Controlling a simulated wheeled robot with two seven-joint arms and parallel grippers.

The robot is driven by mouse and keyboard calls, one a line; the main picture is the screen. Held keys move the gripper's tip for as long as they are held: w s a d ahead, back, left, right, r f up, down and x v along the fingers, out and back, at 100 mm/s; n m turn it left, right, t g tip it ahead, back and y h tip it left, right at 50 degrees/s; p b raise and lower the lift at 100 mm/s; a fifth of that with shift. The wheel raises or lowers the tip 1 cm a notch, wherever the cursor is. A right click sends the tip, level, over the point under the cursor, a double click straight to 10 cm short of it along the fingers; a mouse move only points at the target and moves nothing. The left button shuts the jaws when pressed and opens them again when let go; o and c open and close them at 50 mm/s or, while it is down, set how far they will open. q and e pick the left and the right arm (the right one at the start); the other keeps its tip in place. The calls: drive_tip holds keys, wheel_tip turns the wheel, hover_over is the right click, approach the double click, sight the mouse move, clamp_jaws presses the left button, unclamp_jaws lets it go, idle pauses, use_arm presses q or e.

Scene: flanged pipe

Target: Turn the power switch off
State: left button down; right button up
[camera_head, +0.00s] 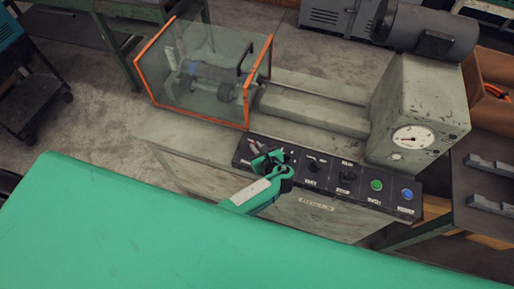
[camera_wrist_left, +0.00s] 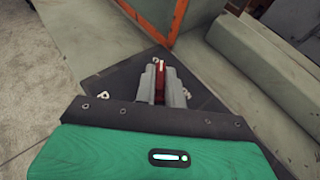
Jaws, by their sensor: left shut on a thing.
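The power switch shows as a narrow red piece (camera_wrist_left: 160,84) between my fingers in the left wrist view. It belongs to the dark control panel (camera_head: 327,194) on the front of the grey-green machine. My left gripper (camera_head: 256,147) reaches the panel's left end, and its two grey fingers also show in the left wrist view (camera_wrist_left: 160,72). They are shut on the red switch. The gripper hides most of the switch in the head view, so I cannot tell its position. My right gripper is not in view.
Black knobs (camera_head: 347,177), a green button (camera_head: 376,185) and a blue button (camera_head: 407,194) lie along the panel to the right. A clear guard with orange edges (camera_head: 146,92) stands behind and left of the gripper. A gauge (camera_head: 415,139) faces forward at the right.

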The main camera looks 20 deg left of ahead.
use_arm(q)
drive_tip(key=c, duration=1.5)
unclamp_jaws()
drive_tip(key=b+v, duration=0.3)
drive_tip(key=v, duration=1)
drive_tip(key=shift+s+d+r, duration=0.2)
drive_tip(key=shift+s, duration=0.05)
